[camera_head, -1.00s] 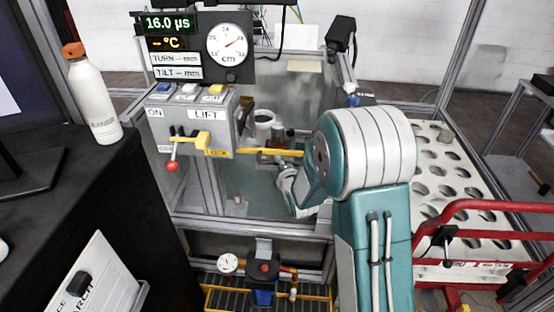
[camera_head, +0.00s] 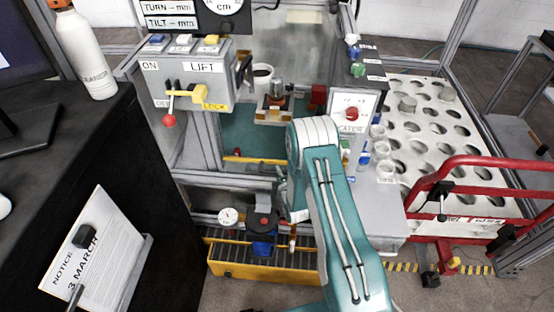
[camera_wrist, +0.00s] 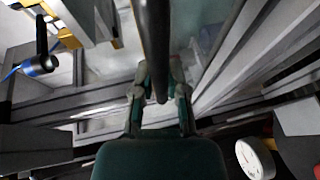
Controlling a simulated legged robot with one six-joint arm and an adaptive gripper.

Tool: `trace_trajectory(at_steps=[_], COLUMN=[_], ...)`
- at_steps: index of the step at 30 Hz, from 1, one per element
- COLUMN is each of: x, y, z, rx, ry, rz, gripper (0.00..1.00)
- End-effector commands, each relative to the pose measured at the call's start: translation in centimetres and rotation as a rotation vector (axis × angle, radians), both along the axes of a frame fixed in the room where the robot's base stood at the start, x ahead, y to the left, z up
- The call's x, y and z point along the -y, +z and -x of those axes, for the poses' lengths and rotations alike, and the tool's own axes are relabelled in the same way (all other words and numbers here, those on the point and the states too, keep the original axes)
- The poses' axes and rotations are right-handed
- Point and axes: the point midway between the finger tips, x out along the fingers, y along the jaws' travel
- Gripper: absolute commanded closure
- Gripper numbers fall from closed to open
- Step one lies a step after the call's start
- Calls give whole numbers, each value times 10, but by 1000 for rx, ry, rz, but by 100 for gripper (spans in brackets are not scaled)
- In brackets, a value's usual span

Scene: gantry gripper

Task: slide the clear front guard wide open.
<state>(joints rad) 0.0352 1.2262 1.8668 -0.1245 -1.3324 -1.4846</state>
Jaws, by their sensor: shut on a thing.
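The clear front guard shows in the head view by its yellow top edge (camera_head: 256,160), which sits low, just above the front sill of the machine. Above this edge the chamber, with its teal floor (camera_head: 245,130), shows uncovered. The clear pane itself is hard to make out. My gripper is mostly hidden behind my arm in the head view, near the right end of the yellow edge. In the wrist view my gripper (camera_wrist: 158,78) is shut on a dark round bar (camera_wrist: 154,40), which passes between its fingers. I take this bar for the guard's handle.
A grey LIFT control box (camera_head: 190,75) with a red-knobbed lever (camera_head: 169,119) stands left of the opening. A grey cabinet with a red knob (camera_head: 352,114) is on the right. A yellow-edged grate (camera_head: 265,277) lies below. A red rail (camera_head: 480,163) stands at right.

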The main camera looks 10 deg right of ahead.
Motion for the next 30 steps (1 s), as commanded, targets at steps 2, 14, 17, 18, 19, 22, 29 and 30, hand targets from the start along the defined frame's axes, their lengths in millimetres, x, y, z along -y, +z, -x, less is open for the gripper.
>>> trace_trajectory(at_steps=[2, 14, 17, 18, 19, 22, 29, 30], x=[5, 4, 4, 4, 4, 4, 2, 2], y=[-17, -45, -45, -45, -45, -45, -44, -44], z=[2, 1, 1, 1, 1, 1, 0, 0], rx=[-7, -4, -4, -4, -4, -4, -3, -3], ry=[-13, -12, -12, -12, -12, -12, -9, -8], rz=[0, 0, 1, 1, 1, 1, 1, 1], gripper=[100, 100, 100, 100, 100, 100, 46, 46])
